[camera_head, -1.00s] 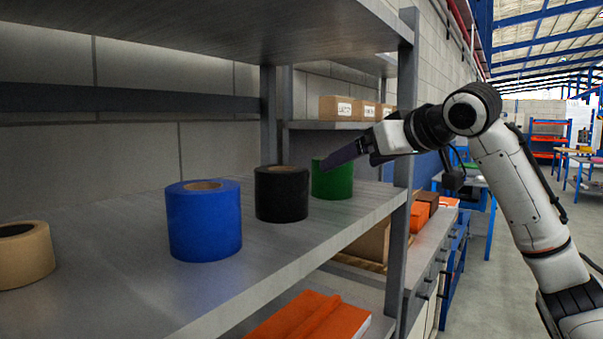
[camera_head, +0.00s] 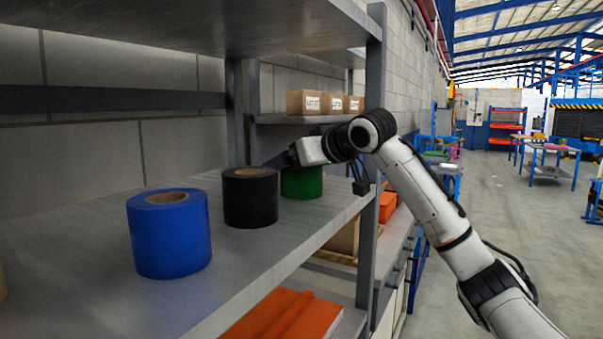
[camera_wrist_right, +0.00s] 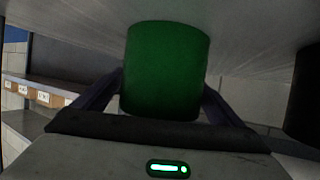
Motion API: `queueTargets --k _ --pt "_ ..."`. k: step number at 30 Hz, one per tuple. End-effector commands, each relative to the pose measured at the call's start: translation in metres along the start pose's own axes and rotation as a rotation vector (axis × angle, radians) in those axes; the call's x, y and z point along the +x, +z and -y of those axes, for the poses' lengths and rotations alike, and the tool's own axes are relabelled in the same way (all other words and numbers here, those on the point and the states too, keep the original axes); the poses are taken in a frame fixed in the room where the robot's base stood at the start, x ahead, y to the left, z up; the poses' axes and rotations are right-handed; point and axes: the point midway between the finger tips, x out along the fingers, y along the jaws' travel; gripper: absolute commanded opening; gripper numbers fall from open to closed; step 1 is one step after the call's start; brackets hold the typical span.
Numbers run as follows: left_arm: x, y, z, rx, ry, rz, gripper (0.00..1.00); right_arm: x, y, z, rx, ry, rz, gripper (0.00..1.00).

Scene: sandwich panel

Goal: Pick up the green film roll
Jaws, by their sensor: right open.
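The green film roll (camera_head: 302,184) stands upright on the grey shelf (camera_head: 262,262), at the far end of a row of rolls. My right gripper (camera_head: 278,160) reaches in from the right at the top of the green roll, and the arm hides part of the roll. In the right wrist view the green roll (camera_wrist_right: 165,70) fills the middle. The dark fingers of my right gripper (camera_wrist_right: 162,90) are spread, one on each side of it. I cannot tell whether they touch it. My left gripper is not in view.
A black roll (camera_head: 250,200) stands just left of the green one and also shows at the right edge of the wrist view (camera_wrist_right: 304,95). A blue roll (camera_head: 169,238) is nearer. A shelf post (camera_head: 374,80) stands close to my right arm. Small boxes (camera_head: 303,103) sit behind.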

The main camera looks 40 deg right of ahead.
Motion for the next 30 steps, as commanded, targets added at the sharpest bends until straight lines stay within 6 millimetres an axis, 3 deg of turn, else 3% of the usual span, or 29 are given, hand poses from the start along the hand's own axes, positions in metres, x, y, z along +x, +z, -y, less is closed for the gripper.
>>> queueTargets --k 6,15,25,30 --pt "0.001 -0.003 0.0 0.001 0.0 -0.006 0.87 0.001 0.001 0.0 -0.001 0.0 0.001 0.91" --pt "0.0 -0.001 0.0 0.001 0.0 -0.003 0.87 0.001 0.001 0.0 -0.001 0.0 0.001 0.4" --pt "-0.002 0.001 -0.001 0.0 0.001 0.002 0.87 -0.002 -0.004 0.0 0.0 0.0 -0.003 0.4" --pt "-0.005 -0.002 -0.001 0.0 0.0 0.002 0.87 -0.009 -0.022 0.001 0.002 -0.002 -0.006 0.4"
